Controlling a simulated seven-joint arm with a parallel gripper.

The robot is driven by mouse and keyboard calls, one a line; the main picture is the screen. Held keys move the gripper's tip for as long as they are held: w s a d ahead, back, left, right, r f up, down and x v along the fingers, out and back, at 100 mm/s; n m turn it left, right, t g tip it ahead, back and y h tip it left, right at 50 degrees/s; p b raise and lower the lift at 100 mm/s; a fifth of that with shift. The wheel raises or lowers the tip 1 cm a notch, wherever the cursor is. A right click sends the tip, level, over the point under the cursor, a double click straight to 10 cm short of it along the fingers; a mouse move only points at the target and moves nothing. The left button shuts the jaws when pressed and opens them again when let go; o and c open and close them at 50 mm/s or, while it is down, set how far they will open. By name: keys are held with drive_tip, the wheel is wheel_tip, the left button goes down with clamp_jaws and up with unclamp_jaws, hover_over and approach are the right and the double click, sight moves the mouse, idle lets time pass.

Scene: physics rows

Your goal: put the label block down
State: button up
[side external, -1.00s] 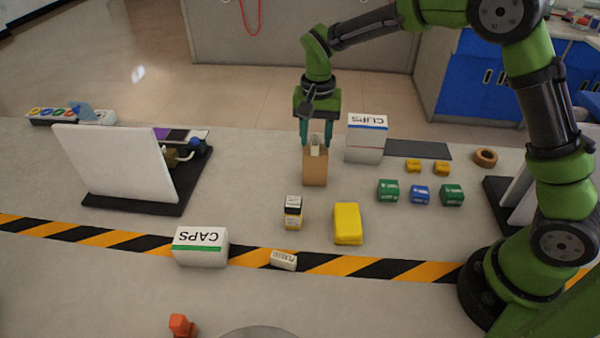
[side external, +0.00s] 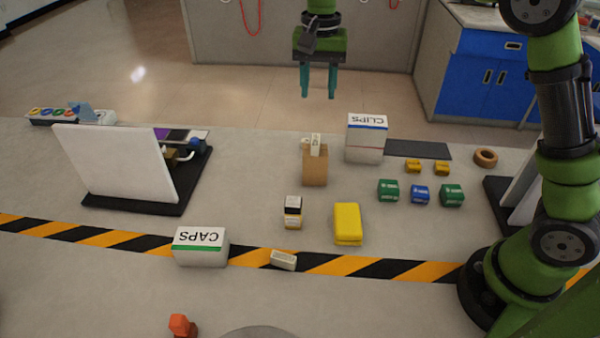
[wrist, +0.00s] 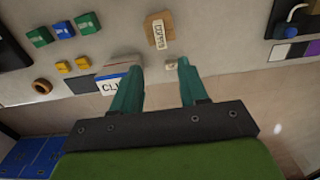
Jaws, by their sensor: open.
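A white label block (side external: 316,141) with dark lettering rests on top of the tan block (side external: 314,168). In the wrist view the label block (wrist: 158,34) shows its lettering against the tan block (wrist: 149,21). My gripper (side external: 318,94) is open and empty, well above and apart from both. Its two teal fingers (wrist: 159,67) frame a clear gap in the wrist view.
The CLIPS box (side external: 365,145) stands just right of the tan block. A yellow block (side external: 348,224), a black-topped block (side external: 293,212), the CAPS box (side external: 201,247) and another lettered white block (side external: 284,260) lie nearer. A white panel (side external: 115,160) stands left.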

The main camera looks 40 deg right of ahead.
drive_tip(key=s+d+r+n+t+y, duration=0.1)
drive_tip(key=s+n+t, duration=0.1)
drive_tip(key=s, duration=0.9)
drive_tip(key=s+d+n+t+y, duration=0.1)
drive_tip(key=s+t, duration=0.4)
drive_tip(key=s, duration=0.6)
drive_tip(key=shift+s+d+r+n, duration=0.35)
drive_tip(key=shift+d+n, duration=0.4)
drive_tip(key=shift+n, duration=0.25)
